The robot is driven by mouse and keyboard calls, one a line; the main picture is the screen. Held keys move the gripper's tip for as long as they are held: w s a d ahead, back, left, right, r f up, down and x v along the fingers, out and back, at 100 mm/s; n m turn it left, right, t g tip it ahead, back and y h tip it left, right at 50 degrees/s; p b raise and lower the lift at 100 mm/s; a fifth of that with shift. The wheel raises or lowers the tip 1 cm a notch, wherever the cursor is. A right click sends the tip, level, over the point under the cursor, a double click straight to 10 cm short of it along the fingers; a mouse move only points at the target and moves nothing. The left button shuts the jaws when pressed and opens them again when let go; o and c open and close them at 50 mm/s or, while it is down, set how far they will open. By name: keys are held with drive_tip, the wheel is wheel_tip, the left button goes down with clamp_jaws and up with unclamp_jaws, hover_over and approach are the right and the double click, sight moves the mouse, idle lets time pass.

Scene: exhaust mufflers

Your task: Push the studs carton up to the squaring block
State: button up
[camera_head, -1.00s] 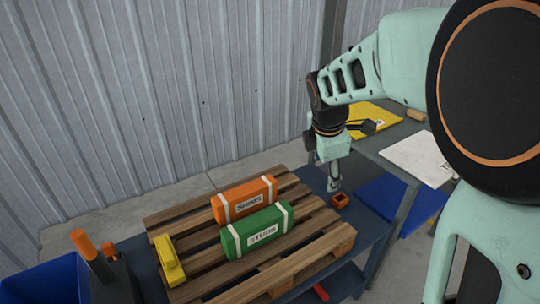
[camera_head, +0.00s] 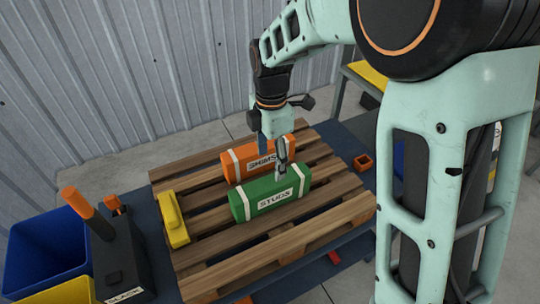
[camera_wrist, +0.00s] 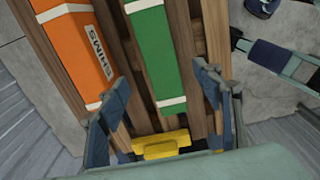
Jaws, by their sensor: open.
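The studs carton (camera_head: 268,197), green with white bands, lies on the wooden pallet. Its near end also shows in the wrist view (camera_wrist: 153,55). The yellow block (camera_head: 172,219), seemingly the squaring block, stands on the pallet to its left, with a gap between them. It also shows low in the wrist view (camera_wrist: 160,145). My gripper (camera_head: 273,152) is open and empty over the cartons' right part, one finger in front of the orange carton and one over the studs carton. In the wrist view its fingers (camera_wrist: 160,95) spread either side of the green carton's line. Contact cannot be told.
The orange shims carton (camera_head: 245,162) lies right behind the studs carton. The slatted pallet (camera_head: 215,245) has bare slats in front and to the left. A dark stand with orange-topped posts (camera_head: 118,262) and blue bin (camera_head: 45,245) stand left. A small orange box (camera_head: 363,162) sits right.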

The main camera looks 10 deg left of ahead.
sight(271, 182)
drive_tip(key=shift+f, duration=0.1)
wheel_tip(271, 182, down, 11)
drive_tip(key=shift+r+b, duration=0.2)
drive_tip(key=shift+b, duration=0.35)
drive_tip(key=shift+c, duration=0.4)
